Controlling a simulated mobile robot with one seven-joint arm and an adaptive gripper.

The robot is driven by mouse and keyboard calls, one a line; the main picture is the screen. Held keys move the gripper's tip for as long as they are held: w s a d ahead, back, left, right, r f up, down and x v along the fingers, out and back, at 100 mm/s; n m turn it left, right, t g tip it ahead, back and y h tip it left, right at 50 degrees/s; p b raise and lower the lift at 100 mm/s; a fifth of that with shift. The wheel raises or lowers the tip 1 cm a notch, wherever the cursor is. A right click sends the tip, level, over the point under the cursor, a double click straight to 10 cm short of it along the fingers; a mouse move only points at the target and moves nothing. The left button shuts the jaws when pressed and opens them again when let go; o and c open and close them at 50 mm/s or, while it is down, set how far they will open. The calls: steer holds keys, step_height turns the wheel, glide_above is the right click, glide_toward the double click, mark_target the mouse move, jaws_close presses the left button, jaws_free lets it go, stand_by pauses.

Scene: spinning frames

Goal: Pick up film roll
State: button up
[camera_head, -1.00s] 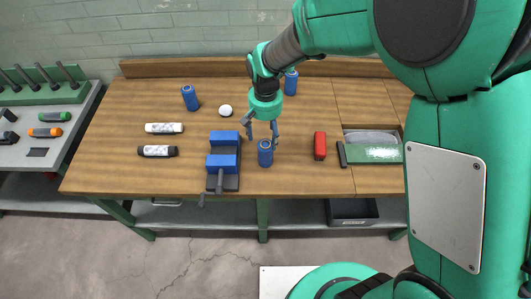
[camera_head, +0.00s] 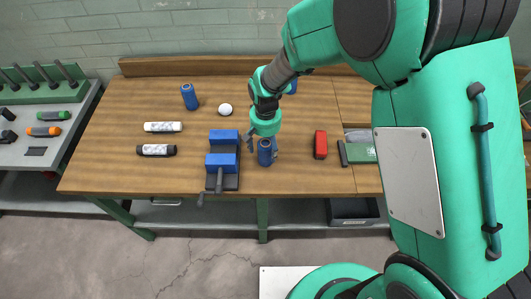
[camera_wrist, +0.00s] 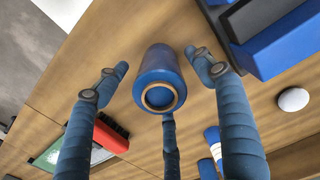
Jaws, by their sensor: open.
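An upright blue roll with a ring-shaped end, which looks like the film roll (camera_head: 265,154), stands on the wooden bench just right of the blue vise. My gripper (camera_head: 264,148) is over it from above with its fingers open. In the wrist view the same roll (camera_wrist: 160,72) lies between the spread fingers of my gripper (camera_wrist: 162,65), with visible gaps on both sides. Other blue rolls of similar look stand farther back: one at the back left (camera_head: 189,97) and one partly hidden behind my arm (camera_head: 293,87).
The blue vise (camera_head: 223,162) stands close on the left. A red brush-like block (camera_head: 320,145) lies to the right. A white ball (camera_head: 225,109), a white roll (camera_head: 163,127) and a black-ended roll (camera_head: 157,150) lie left on the bench (camera_head: 120,175).

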mark_target(265, 155)
steer(key=shift+f, duration=0.15)
steer(key=shift+f+b, duration=0.5)
steer(key=shift+f, duration=2.05)
steer(key=c, duration=1.4)
